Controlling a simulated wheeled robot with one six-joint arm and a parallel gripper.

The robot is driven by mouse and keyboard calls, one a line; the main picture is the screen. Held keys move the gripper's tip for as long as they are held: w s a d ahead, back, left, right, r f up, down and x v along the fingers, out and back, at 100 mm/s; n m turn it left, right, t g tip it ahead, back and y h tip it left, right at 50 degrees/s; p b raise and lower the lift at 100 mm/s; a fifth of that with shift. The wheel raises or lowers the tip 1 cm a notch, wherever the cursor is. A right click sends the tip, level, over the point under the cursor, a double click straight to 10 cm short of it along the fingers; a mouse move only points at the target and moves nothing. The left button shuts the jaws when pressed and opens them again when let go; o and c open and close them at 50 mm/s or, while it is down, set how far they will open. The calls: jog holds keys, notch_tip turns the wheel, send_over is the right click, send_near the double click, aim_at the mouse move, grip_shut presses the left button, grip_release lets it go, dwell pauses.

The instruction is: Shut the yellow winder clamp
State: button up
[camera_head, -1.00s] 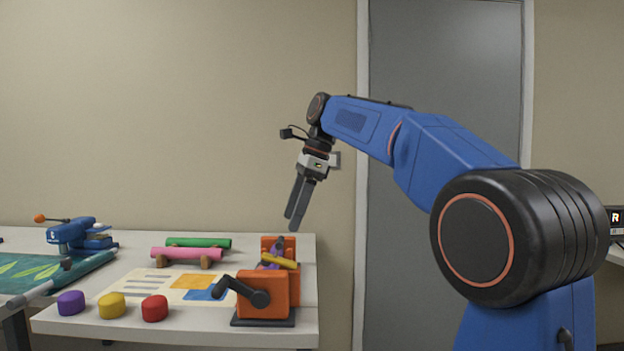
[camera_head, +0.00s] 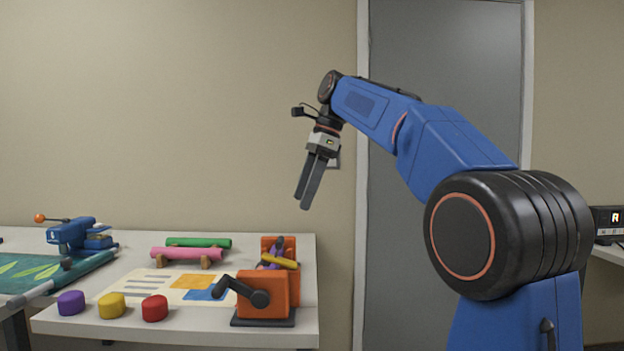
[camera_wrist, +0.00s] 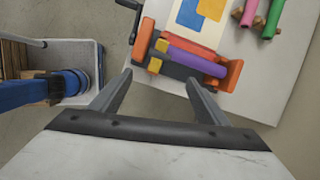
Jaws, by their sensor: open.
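The winder (camera_head: 266,292) stands at the right end of the table, with orange end blocks, a black crank and a purple roll (camera_wrist: 190,56) between the blocks. The yellow winder clamp (camera_head: 281,262) shows as a slightly tilted bar by the far block in the head view. In the wrist view, yellow parts (camera_wrist: 154,65) sit near the left orange block; I cannot tell how far the clamp stands open. My gripper (camera_head: 302,202) is open and empty, pointing down above the winder, apart from it. Its two fingers (camera_wrist: 160,78) show in the wrist view.
Pink (camera_head: 187,253) and green (camera_head: 200,242) rolls lie left of the winder, behind a printed sheet (camera_head: 172,286). Purple, yellow and red (camera_head: 155,308) knobs line the front edge. A blue device (camera_head: 76,236) stands far left. The air around my gripper is clear.

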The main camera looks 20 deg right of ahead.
jog(key=shift+d+v, duration=0.25)
jog(key=shift+v, duration=1.65)
